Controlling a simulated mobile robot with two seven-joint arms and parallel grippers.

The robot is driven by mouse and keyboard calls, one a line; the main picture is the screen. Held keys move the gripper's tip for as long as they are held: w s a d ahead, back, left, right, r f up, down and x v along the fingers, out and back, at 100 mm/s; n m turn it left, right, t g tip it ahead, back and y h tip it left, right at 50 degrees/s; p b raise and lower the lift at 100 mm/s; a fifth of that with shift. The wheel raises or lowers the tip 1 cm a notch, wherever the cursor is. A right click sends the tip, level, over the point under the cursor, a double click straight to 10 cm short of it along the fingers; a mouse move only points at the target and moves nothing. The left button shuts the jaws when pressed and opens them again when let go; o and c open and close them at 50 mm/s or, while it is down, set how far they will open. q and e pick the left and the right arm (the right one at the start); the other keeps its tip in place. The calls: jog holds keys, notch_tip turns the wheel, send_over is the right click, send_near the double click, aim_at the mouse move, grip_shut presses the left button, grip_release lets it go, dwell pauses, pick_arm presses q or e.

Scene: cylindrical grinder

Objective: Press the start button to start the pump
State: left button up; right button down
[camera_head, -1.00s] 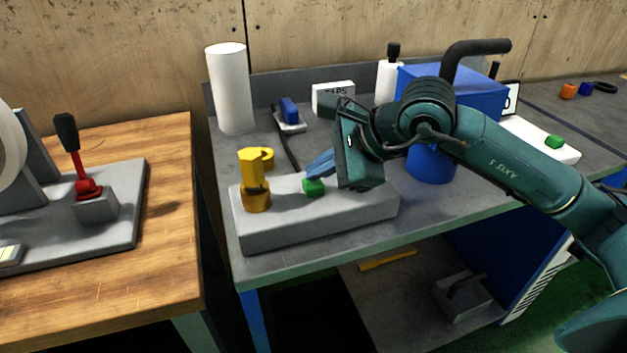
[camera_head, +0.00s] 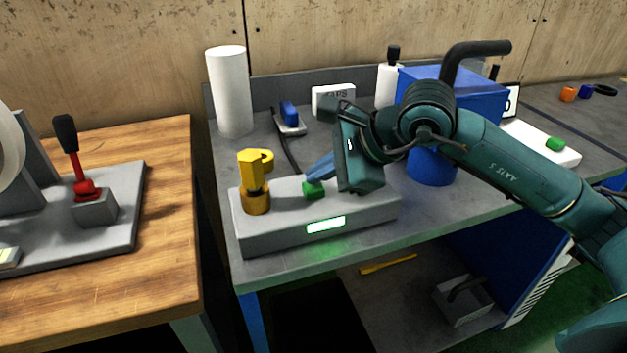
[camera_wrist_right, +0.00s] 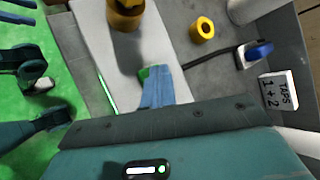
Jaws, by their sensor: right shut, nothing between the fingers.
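The green start button (camera_head: 314,190) sits on top of a grey box (camera_head: 290,228) on the grey bench. My right gripper (camera_head: 312,174) is shut and empty, and its blue fingertips point down at the button and appear to touch it. In the right wrist view the shut fingers (camera_wrist_right: 155,88) cover most of the button (camera_wrist_right: 147,72); only a green edge shows. A lit green-white panel (camera_head: 326,224) glows on the front of the box. My left gripper is out of view.
A yellow valve-like part (camera_head: 255,182) stands on the box, left of the button. A white cylinder (camera_head: 229,92), a blue switch (camera_head: 289,113), a "TAPS" sign (camera_head: 333,100) and a blue machine (camera_head: 470,95) stand behind. Another green button (camera_head: 556,144) is at right.

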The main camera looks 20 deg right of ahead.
aim_at(321, 187)
jog(key=shift+r+p, duration=0.3)
jog(key=shift+r, duration=0.55)
jog(key=shift+r, duration=0.1)
jog(key=shift+r+p, duration=1.5)
jog(key=shift+r, duration=1)
jog(key=shift+f, duration=0.1)
